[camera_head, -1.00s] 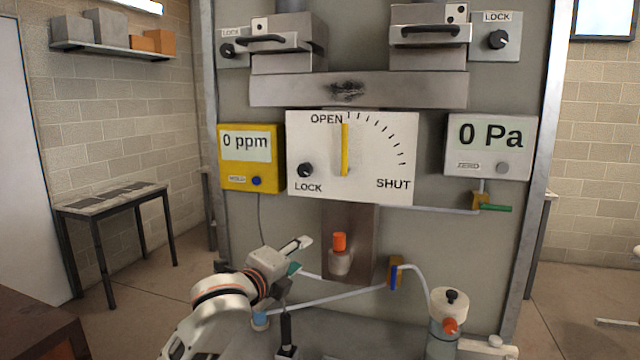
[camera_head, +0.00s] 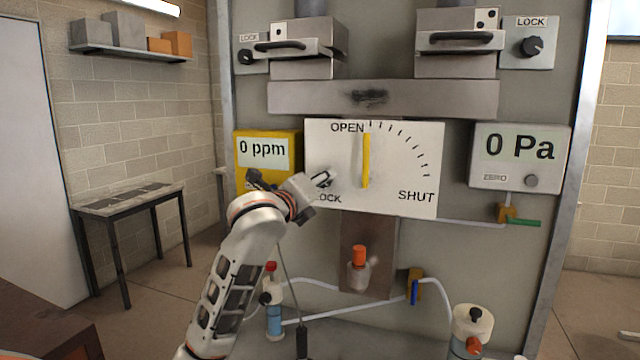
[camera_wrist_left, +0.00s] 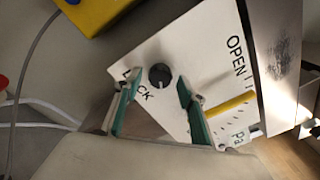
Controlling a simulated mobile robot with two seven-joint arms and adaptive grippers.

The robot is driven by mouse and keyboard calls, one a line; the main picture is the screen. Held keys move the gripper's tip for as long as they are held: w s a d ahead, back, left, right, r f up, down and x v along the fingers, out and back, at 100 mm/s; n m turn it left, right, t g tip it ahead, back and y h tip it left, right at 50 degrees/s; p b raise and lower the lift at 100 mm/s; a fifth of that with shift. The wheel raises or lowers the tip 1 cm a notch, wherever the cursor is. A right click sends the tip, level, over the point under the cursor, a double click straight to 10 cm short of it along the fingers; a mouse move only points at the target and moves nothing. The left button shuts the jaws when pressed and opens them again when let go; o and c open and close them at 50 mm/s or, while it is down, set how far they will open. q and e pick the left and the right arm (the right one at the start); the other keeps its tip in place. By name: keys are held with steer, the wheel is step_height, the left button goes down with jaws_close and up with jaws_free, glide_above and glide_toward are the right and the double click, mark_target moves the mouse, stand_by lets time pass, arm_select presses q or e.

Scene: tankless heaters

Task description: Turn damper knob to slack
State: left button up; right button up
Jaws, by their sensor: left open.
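The damper knob is a round black knob (camera_wrist_left: 159,76) on the white damper panel (camera_head: 410,165), just beside the word LOCK. The yellow pointer (camera_head: 366,160) on the panel stands upright by OPEN. My left gripper (camera_head: 322,181) is at the lower left of the panel, in front of the knob, and largely covers it in the head view. In the left wrist view the two green-padded fingers are open, one on each side of the knob, with gaps showing. I cannot tell whether the fingertips reach the knob's depth. My right gripper is not in view.
A yellow meter (camera_head: 265,155) reading 0 ppm is left of the panel, partly behind my arm. A gauge (camera_head: 520,157) reading 0 Pa is at the right. Above are two hatches with handles and lock knobs. Below are an orange-topped valve (camera_head: 359,256) and white tubing.

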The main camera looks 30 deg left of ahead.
arm_select(q)
steer(key=shift+w, duration=0.25)
steer(key=c, duration=1.1)
